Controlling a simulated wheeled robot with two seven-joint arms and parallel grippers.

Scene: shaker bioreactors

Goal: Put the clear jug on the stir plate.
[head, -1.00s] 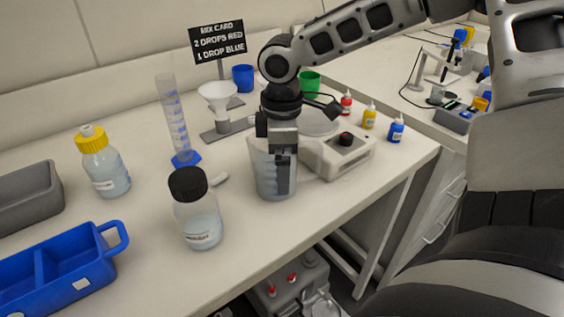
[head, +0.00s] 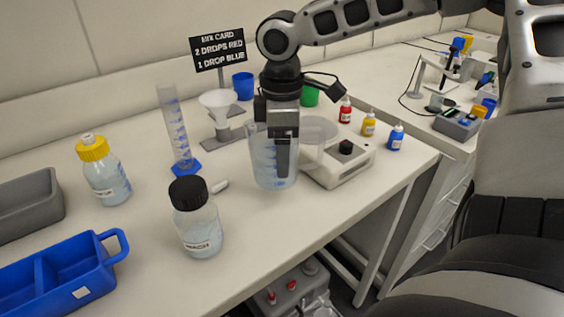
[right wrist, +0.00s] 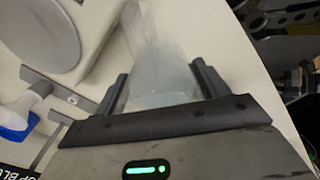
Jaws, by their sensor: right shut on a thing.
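The clear jug (head: 262,168) has faint blue markings and is held upright in my right gripper (head: 283,160). It appears slightly above the bench, in front and to the left of the stir plate (head: 340,172). One finger hides part of its near side. In the right wrist view the jug (right wrist: 155,60) sits between the two fingers (right wrist: 162,85). The stir plate's round grey top (right wrist: 50,35) is apart from it at the upper left of that view. In the head view the jug partly overlaps the plate. My left gripper is not in view.
A black-capped bottle (head: 198,222) stands front left of the jug, with a white stir bar (head: 220,186) near it. A measuring cylinder (head: 176,130) and funnel stand (head: 222,118) are behind left. The bench's front edge is close.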

